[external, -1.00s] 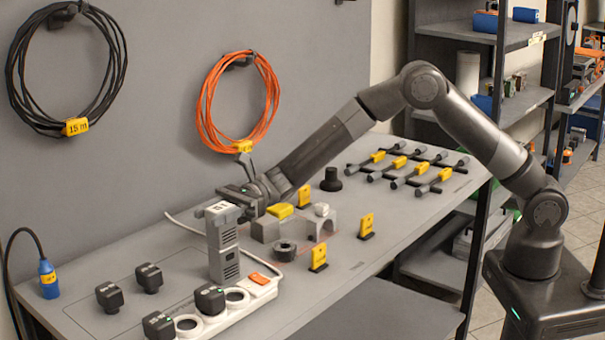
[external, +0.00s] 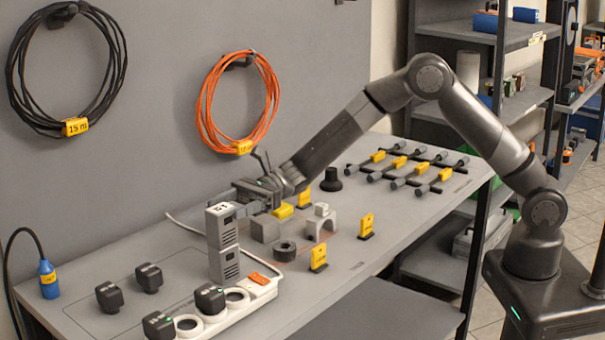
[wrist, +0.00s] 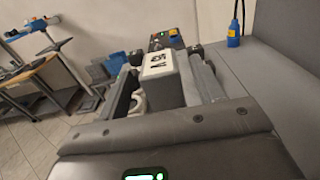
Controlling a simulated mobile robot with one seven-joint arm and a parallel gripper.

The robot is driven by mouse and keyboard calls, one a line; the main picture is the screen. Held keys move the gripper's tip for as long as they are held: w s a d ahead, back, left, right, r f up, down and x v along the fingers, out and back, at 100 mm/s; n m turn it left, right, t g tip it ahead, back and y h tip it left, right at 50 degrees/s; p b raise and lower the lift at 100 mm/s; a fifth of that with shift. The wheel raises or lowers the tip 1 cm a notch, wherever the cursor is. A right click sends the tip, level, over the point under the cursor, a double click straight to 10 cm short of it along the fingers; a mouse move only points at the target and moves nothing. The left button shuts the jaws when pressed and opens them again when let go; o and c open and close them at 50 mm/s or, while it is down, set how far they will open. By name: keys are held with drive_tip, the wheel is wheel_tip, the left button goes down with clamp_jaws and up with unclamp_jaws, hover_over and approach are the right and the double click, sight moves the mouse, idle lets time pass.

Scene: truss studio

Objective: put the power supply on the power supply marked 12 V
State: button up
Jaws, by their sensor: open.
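Two grey power supplies stand stacked as a tall column on the table in the external view. The upper power supply (external: 222,224) sits on the lower power supply (external: 225,265), roughly lined up with it. The upper one has a white top with dark marking, too small to read. My gripper (external: 238,209) is open at the upper supply, on its right side. In the wrist view, the upper supply (wrist: 161,80) stands between the two spread fingers, with visible room beside it. The lower one's marking cannot be read.
Several black adapters (external: 109,296) stand near the front. Grey blocks (external: 265,228), a black ring (external: 285,250) and yellow tags (external: 319,258) are to the right.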

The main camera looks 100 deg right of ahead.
drive_tip(key=v, duration=0.7)
drive_tip(key=s+a+r+n+g+h, duration=0.1)
drive_tip(key=s+a+r+n+g, duration=0.2)
drive_tip(key=s+a+n, duration=0.3)
drive_tip(key=s+a+r+n+g+h, duration=0.1)
drive_tip(key=s+a+r+n+g, duration=0.25)
drive_tip(key=s, duration=0.55)
drive_tip(key=s+a+r+n+g+h, duration=0.1)
drive_tip(key=s+a+r+n+g, duration=0.15)
drive_tip(key=s+a+n, duration=0.35)
drive_tip(key=s+d+n+h, duration=0.3)
drive_tip(key=s, duration=0.5)
drive_tip(key=s+d+n+t+h, duration=0.1)
drive_tip(key=s+d+n+h, duration=0.2)
drive_tip(key=s, duration=0.5)
drive_tip(key=s+d+n+h, duration=0.3)
drive_tip(key=s+n, duration=0.2)
drive_tip(key=s, duration=0.3)
drive_tip(key=shift+r+t+h, duration=0.2)
drive_tip(key=shift+t+h, duration=0.2)
